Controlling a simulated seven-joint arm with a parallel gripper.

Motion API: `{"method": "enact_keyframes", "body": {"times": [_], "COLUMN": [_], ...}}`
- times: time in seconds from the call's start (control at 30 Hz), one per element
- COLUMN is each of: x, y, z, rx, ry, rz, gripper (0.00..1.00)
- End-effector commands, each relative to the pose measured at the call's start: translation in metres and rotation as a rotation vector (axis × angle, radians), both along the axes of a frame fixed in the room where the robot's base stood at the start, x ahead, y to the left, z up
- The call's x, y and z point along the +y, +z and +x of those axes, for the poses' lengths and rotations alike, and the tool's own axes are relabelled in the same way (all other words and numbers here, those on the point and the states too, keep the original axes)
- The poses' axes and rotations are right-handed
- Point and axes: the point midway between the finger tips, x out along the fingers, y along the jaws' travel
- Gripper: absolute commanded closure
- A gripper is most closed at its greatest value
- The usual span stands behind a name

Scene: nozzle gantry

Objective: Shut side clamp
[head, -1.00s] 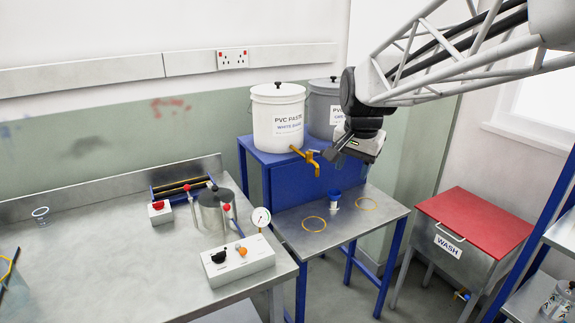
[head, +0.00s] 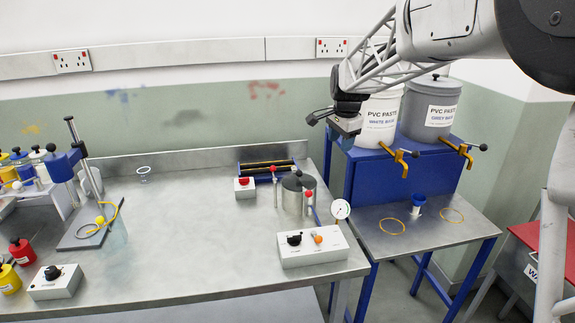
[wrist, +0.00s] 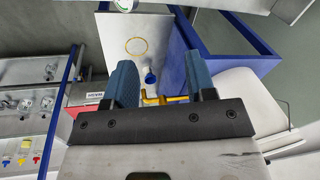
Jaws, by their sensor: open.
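A grey metal pot (head: 297,190) with a dark lid knob stands at the right end of the steel bench in the head view. Red-knobbed upright clamp levers stand beside it, one on its left (head: 274,178) and one at its front right (head: 308,200). I cannot tell from here how firmly either bears on the pot. My gripper (head: 318,116) is in the air above and behind the pot, left of the white paste tub. In the wrist view my gripper (wrist: 161,82) shows two blue-padded fingers spread apart with nothing between them. The pot is not in the wrist view.
A control box (head: 313,247) with black and orange knobs and a round gauge (head: 341,209) stand before the pot. A red-button box (head: 244,187) is left of it. The blue stand (head: 350,180) bears white (head: 378,118) and grey (head: 428,105) tubs. The bench middle is clear.

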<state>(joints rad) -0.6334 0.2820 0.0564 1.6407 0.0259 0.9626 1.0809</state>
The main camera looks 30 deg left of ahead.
Motion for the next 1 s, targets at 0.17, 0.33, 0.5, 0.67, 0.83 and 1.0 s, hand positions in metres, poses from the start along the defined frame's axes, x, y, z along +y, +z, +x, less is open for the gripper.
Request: {"method": "enact_keyframes", "body": {"times": [0.17, 0.33, 0.5, 0.67, 0.83, 1.0], "x": [0.064, 0.123, 0.179, 0.217, 0.236, 0.238], "y": [-0.022, -0.043, -0.066, -0.082, -0.09, -0.091], "z": [0.006, 0.007, 0.002, -0.003, -0.006, -0.007], "rx": [0.016, 0.03, 0.044, 0.054, 0.058, 0.06], "ry": [-0.026, -0.058, -0.086, -0.108, -0.12, -0.122], "rz": [0.01, 0.021, 0.03, 0.037, 0.041, 0.041], "gripper": [0.49, 0.49, 0.49, 0.49, 0.49, 0.49]}}
